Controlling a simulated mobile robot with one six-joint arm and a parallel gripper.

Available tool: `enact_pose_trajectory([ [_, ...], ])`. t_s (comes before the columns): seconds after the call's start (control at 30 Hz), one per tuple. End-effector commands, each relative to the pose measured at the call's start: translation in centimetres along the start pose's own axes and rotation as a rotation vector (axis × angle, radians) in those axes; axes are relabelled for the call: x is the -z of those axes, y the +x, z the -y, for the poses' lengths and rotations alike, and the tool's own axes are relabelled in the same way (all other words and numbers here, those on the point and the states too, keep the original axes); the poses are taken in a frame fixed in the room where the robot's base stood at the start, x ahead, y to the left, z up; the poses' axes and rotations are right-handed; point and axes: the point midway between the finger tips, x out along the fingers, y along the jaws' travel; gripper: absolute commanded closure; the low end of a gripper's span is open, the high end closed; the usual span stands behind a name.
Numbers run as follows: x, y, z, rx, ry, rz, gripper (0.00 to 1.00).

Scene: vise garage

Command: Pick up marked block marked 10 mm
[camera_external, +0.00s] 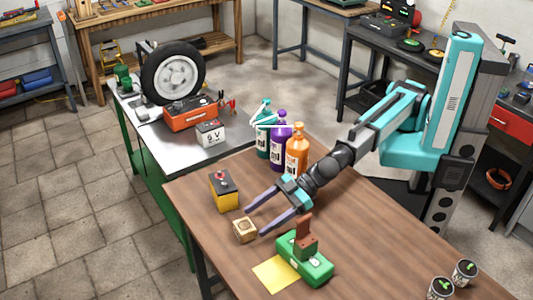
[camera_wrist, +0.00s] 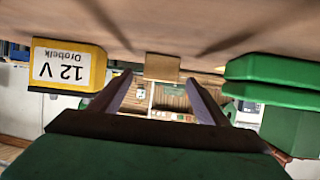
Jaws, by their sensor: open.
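The small light wooden block (camera_external: 244,230) sits on the brown table near its left edge, with a dark round mark on top that is too small to read. My gripper (camera_external: 254,222) is open and low over the table, its two purple fingers pointing at the block. The fingertips are close to the block, one on either side of its line; I cannot tell whether they overlap it. In the wrist view the block (camera_wrist: 162,67) appears centred between and just beyond the fingertips (camera_wrist: 159,78), with nothing held.
A yellow 12 V battery (camera_external: 225,190) stands behind the block; it also shows in the wrist view (camera_wrist: 68,65). A green vise (camera_external: 304,262) and a yellow sheet (camera_external: 277,274) are in front. Several bottles (camera_external: 279,148) stand behind my gripper.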

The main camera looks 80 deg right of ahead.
Motion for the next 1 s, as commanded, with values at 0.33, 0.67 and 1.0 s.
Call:
enact_pose_trajectory([
  [0.33,-0.1,1.1,-0.1,-0.001,0.0,0.0,0.31],
  [0.67,0.0,1.4,0.0,-0.001,0.0,0.001,0.31],
  [1.0,0.0,4.3,0.1,-0.001,0.0,0.001,0.31],
])
